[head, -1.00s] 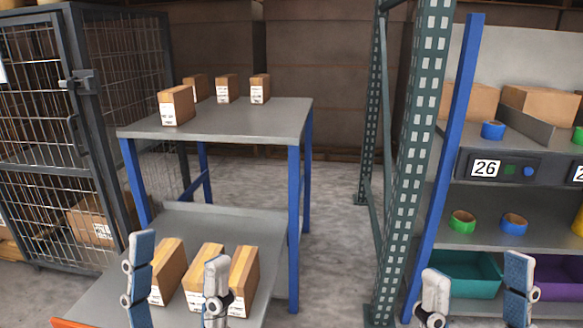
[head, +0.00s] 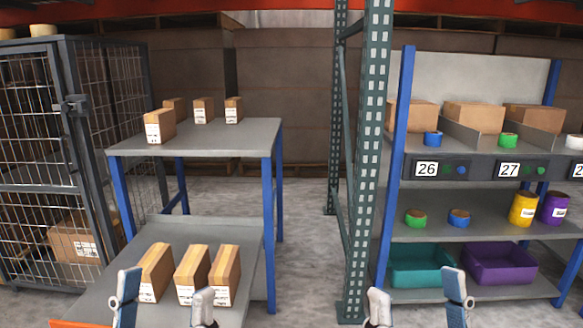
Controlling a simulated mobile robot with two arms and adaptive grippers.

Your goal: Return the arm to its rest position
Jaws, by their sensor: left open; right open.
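My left gripper (head: 165,306) shows at the bottom left, its two fingers wide apart with nothing between them. It appears in front of the lower shelf of a grey table with blue legs, near several small cartons, and I cannot tell whether it touches any. My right gripper (head: 416,304) shows at the bottom right, also open and empty, in front of the shelving unit. Only the fingers of both grippers are in view; the arms themselves are hidden below the picture's edge.
Cartons (head: 155,272) stand on the lower shelf (head: 190,229), and more on the tabletop (head: 225,140). A wire cage (head: 75,120) is at left. A perforated green post (head: 370,130) stands mid-right. The shelving holds a teal bin (head: 420,262), a purple bin (head: 500,262), tape rolls and boxes.

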